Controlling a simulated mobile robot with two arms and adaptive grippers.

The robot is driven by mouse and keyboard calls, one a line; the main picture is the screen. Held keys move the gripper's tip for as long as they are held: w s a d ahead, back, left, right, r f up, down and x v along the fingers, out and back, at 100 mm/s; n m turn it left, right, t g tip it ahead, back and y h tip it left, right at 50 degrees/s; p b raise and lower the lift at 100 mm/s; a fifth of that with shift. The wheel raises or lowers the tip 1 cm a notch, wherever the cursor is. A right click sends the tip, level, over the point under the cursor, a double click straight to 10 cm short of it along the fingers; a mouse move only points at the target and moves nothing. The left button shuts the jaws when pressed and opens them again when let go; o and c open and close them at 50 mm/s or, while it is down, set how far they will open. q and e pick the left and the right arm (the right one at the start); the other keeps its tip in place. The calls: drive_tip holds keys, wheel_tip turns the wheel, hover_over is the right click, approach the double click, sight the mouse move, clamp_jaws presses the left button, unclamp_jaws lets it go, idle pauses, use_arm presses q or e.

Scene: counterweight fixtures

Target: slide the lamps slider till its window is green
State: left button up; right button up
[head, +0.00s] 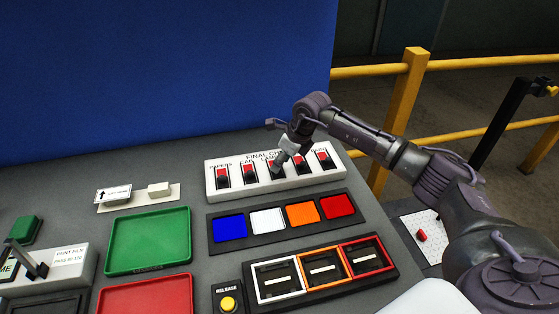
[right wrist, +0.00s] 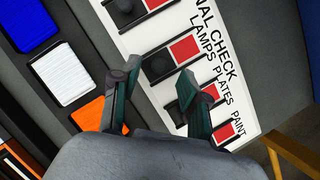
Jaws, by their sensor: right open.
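The white FINAL CHECK panel (head: 236,192) holds a row of sliders with black knobs and red windows. The lamps slider (head: 277,172) is the middle one, partly hidden by my gripper in the head view. In the right wrist view its window (right wrist: 185,48) is red and its black knob (right wrist: 158,67) sits at the end of the slot away from the label. My right gripper (head: 283,157) is over this slider. In the right wrist view, its fingers (right wrist: 160,76) are open, one on each side of the lamps knob; contact cannot be told. My left gripper is out of view.
The plates and paint sliders (head: 325,160) are close on the right, also with red windows. In front lie a row of coloured tiles (head: 267,220) and a black frame with bordered slots (head: 322,271). A green tray (head: 148,240) is at left. A blue wall (head: 160,70) stands behind.

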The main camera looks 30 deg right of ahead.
drive_tip(key=shift+x, duration=0.9)
drive_tip(key=shift+c, duration=0.2)
clamp_jaws()
